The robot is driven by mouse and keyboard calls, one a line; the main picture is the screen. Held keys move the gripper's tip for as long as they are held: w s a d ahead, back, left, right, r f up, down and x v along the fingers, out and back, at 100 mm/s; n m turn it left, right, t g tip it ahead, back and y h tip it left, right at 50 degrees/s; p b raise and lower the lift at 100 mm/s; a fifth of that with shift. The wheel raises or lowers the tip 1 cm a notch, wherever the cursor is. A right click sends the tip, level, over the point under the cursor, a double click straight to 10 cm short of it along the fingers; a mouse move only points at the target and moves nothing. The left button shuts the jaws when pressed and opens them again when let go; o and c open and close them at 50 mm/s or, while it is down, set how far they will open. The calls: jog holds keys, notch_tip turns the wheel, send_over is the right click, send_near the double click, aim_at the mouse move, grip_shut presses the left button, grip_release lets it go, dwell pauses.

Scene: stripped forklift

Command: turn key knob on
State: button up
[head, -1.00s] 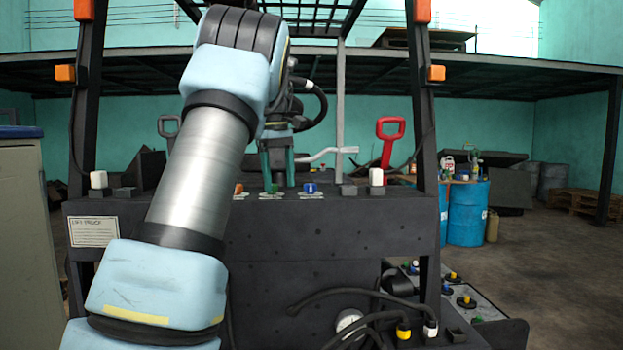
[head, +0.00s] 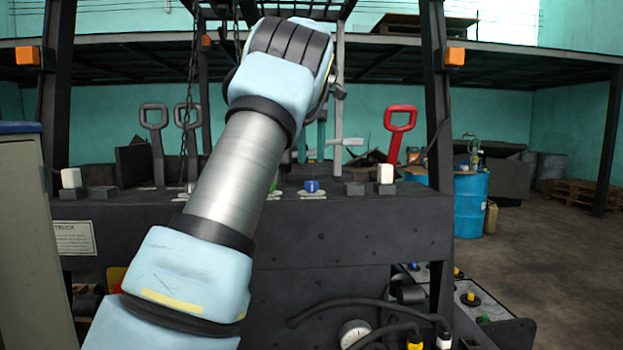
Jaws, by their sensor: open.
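The dash panel (head: 350,225) of the forklift runs across the middle of the head view. A small blue knob (head: 311,186) with a pale base sits on its top, and a green knob (head: 274,186) shows partly beside my arm. I cannot tell for sure which knob is the key knob. My gripper (head: 312,150) is mostly hidden behind my arm. Its teal fingers show in part above and behind the blue knob in the picture, open and holding nothing visible. Whether they touch anything is hidden.
A red handle (head: 400,130) stands right of the fingers, and grey handles (head: 154,135) stand left. White-topped switches (head: 385,174) sit on the panel. Dark posts rise at both sides. Hoses (head: 370,305) and a gauge lie below. A grey cabinet (head: 35,250) is at left.

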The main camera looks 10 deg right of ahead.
aim_at(311, 182)
notch_tip(311, 182, down, 7)
jog(key=shift+r+p, duration=0.2)
jog(key=shift+p, duration=0.1)
grip_shut()
dwell(0.6)
